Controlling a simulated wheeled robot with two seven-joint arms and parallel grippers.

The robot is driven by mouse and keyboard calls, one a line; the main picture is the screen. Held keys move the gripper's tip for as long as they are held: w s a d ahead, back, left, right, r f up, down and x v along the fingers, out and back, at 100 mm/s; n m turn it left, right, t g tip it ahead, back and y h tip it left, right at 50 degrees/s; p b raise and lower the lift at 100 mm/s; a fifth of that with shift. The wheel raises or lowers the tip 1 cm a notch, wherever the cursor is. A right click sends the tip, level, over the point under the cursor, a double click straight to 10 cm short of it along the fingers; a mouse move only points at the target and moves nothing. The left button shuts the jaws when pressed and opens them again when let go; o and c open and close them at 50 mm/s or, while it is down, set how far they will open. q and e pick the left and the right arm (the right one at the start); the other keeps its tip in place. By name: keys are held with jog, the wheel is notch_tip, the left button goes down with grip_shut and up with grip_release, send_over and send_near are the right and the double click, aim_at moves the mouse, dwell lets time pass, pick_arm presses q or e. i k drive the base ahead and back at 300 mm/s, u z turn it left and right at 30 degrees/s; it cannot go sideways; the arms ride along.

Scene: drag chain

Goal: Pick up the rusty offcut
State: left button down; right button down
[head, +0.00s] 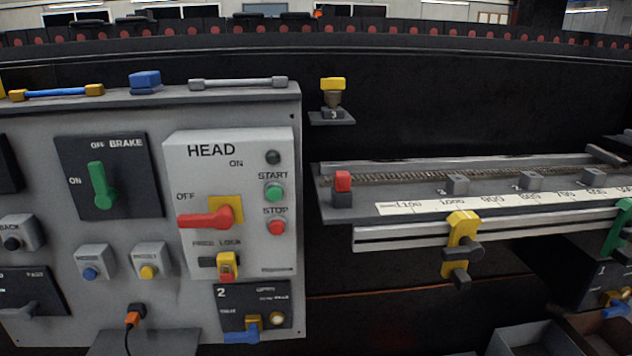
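I cannot make out a rusty offcut in the head view. Two open-topped bins show at the bottom right, cut by the picture's lower edge: a grey bin (530,338) and a brownish bin (590,330). What lies in them cannot be told. Neither of my grippers is in view.
A grey control panel (150,225) fills the left, with a green brake lever (102,186), a red head lever (208,217) and buttons. A ruled rail (480,195) runs along the right, with a yellow clamp (462,240) below it. A dark wall stands behind.

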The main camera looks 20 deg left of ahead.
aim_at(614, 160)
jog(key=z, duration=2.15)
jog(key=i, duration=3.05)
jog(key=u, duration=3.7)
